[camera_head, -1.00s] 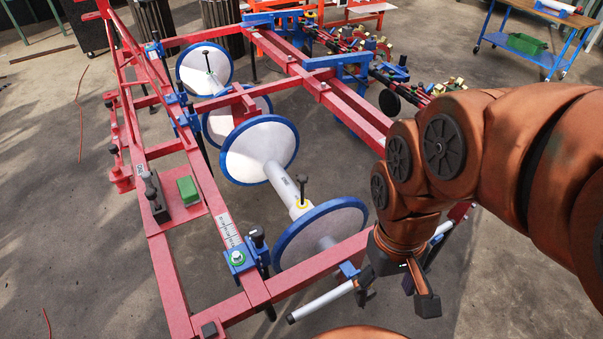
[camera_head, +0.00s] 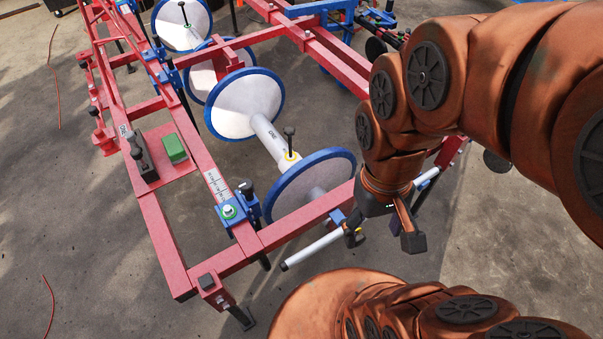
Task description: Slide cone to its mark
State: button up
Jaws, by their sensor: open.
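White cones with blue rims sit in a row on the red planter frame. The nearest cone (camera_head: 310,187) and a second cone (camera_head: 243,103) face each other on a white tube (camera_head: 268,136). A black-handled pin with a yellow collar (camera_head: 290,156) stands on the tube beside the nearest cone. A white scale with dark marks (camera_head: 218,186) lies on the red beam left of the nearest cone. I cannot tell which cone or mark is meant. My gripper (camera_head: 383,238) is open and points down, right of the nearest cone and apart from it; its fingers look empty.
The red frame (camera_head: 240,252) surrounds the cones. A blue clamp with a green nut (camera_head: 229,211) sits by the scale. A green block (camera_head: 174,149) rests on a red plate. A white rod (camera_head: 312,250) sticks out below the nearest cone. Bare floor lies at left.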

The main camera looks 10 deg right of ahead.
aim_at(330, 168)
jog(key=u, duration=3.7)
jog(key=k, duration=1.6)
jog(key=z, duration=1.95)
jog(key=i, duration=0.3)
jog(key=u, duration=0.05)
